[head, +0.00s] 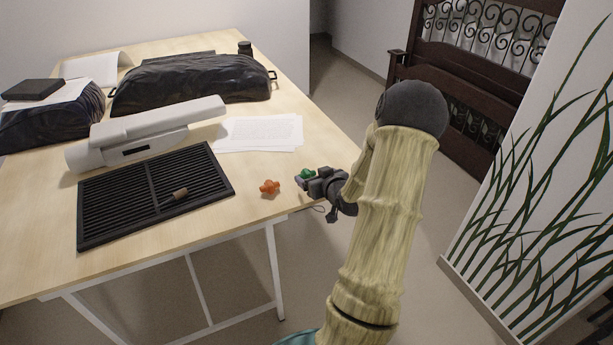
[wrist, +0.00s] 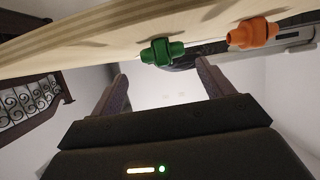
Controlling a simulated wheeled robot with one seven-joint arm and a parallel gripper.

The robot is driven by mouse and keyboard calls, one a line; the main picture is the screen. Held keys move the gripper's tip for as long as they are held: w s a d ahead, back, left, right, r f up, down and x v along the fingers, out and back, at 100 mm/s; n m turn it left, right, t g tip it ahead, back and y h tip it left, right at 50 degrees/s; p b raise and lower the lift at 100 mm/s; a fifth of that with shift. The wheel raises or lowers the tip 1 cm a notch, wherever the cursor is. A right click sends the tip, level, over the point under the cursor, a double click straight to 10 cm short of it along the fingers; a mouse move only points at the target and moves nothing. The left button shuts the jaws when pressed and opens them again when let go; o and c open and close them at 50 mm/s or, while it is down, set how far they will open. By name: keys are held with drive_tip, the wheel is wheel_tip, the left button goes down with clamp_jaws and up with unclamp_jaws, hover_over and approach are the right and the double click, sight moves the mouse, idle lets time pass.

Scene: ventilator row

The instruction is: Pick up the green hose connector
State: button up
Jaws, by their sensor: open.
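The green hose connector (head: 306,174) lies on the table near its right edge in the head view, partly hidden by my gripper (head: 318,182). In the wrist view the green connector (wrist: 162,52) shows whole, just beyond and between the two fingertips. My gripper (wrist: 160,75) is open, with nothing between its fingers. It is at the table's right edge, close to the connector; I cannot tell whether it touches.
An orange connector (head: 269,187) lies left of the green one. Papers (head: 258,133), a white device (head: 150,133) and black-covered bundles (head: 190,84) stand behind. Floor is free right of the table (head: 205,238).

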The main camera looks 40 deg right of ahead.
sight(309, 175)
drive_tip(key=shift+w, duration=0.15)
drive_tip(key=x, duration=0.5)
drive_tip(key=shift+a+f, duration=0.2)
drive_tip(key=shift+f, duration=0.05)
drive_tip(key=shift+c, duration=0.2)
drive_tip(key=c, duration=1)
